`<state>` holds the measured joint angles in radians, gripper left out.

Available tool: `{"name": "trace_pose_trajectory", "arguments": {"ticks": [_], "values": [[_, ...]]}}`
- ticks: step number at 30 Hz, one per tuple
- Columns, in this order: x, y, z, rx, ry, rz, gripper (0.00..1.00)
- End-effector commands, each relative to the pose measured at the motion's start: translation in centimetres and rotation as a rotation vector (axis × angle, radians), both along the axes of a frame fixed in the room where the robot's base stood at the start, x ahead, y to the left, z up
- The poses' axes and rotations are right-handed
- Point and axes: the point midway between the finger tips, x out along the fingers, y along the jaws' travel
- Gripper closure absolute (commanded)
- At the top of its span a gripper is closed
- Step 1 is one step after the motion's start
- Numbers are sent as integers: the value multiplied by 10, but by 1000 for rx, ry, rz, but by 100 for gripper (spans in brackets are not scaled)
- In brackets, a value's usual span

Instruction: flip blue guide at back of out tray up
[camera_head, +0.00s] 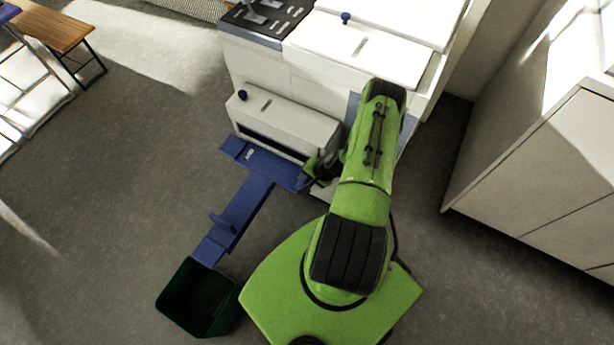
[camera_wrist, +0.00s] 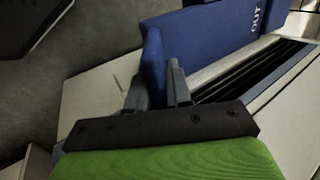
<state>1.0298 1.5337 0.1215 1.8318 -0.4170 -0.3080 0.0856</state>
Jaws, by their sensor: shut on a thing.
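The blue out tray (camera_head: 262,163) sticks out at the front of the white machine, below a slot. It also shows in the wrist view (camera_wrist: 205,38), with the word OUT on it. In the wrist view, my gripper (camera_wrist: 160,82) has its two grey fingers closed on either side of a blue guide (camera_wrist: 153,58) at the tray's end by the machine. The guide's lower part is hidden by the fingers. In the head view, my gripper (camera_head: 316,174) is at the right end of the tray, partly hidden by my arm.
The white machine (camera_head: 292,122) stands behind the tray, with dark slots (camera_wrist: 250,75) beside my fingers. A long blue strip (camera_head: 245,205) with a small upright tab runs from the tray to a dark green bin (camera_head: 198,300). White cabinets (camera_head: 560,185) stand at the right.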

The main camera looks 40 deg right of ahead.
Motion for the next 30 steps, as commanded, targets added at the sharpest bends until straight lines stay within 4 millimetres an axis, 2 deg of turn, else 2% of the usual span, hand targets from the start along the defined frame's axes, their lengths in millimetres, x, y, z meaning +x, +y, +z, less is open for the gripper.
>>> {"name": "trace_pose_trajectory", "arguments": {"ticks": [3,4,8,16,19,30], "values": [[0,-1,0,-1,0,0,100],[0,-1,0,-1,0,0,78],[0,0,0,-1,0,-1,60],[-1,0,1,0,0,0,60],[-6,-3,12,-1,0,-2,60],[-54,-21,101,-2,0,-5,60]]}}
